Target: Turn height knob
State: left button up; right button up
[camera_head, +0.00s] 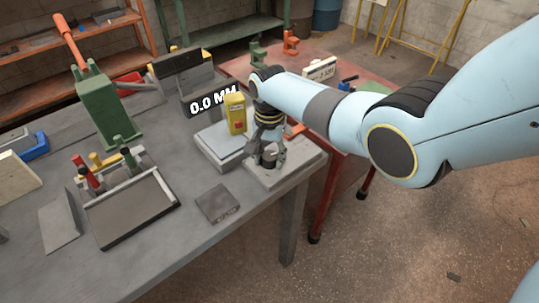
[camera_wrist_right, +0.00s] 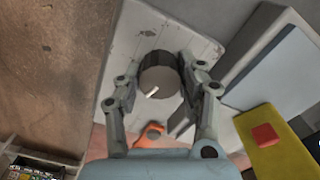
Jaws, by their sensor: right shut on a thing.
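The height knob (camera_wrist_right: 160,78) is a dark round knob with a white pointer line, on a pale scuffed base plate (camera_wrist_right: 120,55). In the head view the base plate (camera_head: 284,172) is at the bench's right edge. My right gripper (camera_wrist_right: 160,80) has one finger on each side of the knob and is shut on it. In the head view my right gripper (camera_head: 268,155) points down over the plate and hides most of the knob. A readout (camera_head: 213,100) shows "0.0 MM". My left gripper is not in view.
A yellow box with a red button (camera_head: 236,113) stands beside the gripper on a grey block (camera_head: 216,142). A green press (camera_head: 100,105) and a tool tray (camera_head: 130,210) are to the left. A small dark plate (camera_head: 217,203) lies in front.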

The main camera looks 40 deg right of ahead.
aim_at(270, 155)
jog(key=shift+m, duration=1.2)
jog(key=o, duration=1.1)
jog(key=shift+o, duration=0.2)
jog(key=shift+r, duration=0.15)
notch_tip(270, 155, up, 12)
jog(key=shift+f, duration=0.2)
